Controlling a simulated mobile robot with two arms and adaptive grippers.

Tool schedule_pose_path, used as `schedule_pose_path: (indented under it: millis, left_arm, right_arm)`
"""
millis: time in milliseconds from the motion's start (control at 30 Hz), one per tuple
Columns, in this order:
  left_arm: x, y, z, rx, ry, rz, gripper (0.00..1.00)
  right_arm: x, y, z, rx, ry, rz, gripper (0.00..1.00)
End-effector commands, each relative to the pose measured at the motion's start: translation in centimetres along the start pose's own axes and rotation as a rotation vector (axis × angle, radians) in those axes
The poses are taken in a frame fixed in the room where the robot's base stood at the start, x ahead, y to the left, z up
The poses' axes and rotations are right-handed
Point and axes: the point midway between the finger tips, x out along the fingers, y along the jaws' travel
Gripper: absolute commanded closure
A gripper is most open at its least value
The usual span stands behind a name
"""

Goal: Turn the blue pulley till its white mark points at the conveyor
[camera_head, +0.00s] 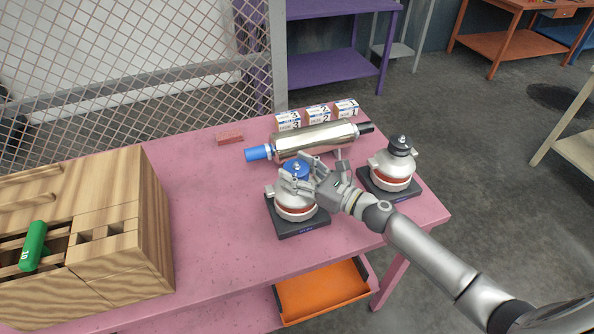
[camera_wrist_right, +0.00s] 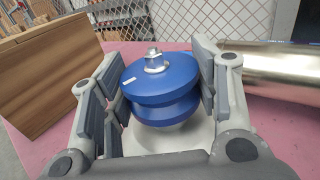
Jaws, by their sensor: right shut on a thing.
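The blue pulley (camera_head: 296,167) sits on top of a silver pump-like unit with a red band (camera_head: 295,213) on a dark base. My right gripper (camera_head: 297,179) reaches it from the right. In the right wrist view, the blue pulley (camera_wrist_right: 160,80) has two flanges and a metal nut on top. Fingers of my right gripper (camera_wrist_right: 163,88) stand on both sides of it, shut on it. A small white mark (camera_wrist_right: 128,80) shows on the upper flange's left side, close to the left finger. My left gripper is not in view.
A similar unit with a black pulley (camera_head: 401,144) stands to the right. A shiny cylinder (camera_head: 316,138) lies behind, with several small boxes (camera_head: 318,113) beyond. A wooden cabinet (camera_head: 115,215) holding a green object (camera_head: 33,246) stands left. The pink tabletop (camera_head: 205,205) between is clear.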

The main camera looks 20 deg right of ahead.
Motion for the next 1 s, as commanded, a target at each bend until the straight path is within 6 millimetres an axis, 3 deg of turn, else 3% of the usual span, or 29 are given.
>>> schedule_pose_path:
  millis: [500,1000]
  left_arm:
    - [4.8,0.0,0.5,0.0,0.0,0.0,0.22]
    - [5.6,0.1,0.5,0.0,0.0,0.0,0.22]
  right_arm:
    - [0.1,-0.2,-0.3,-0.002,-0.003,0.358,0.69]
    - [0.1,-0.1,0.0,0.0,-0.002,0.438,0.69]
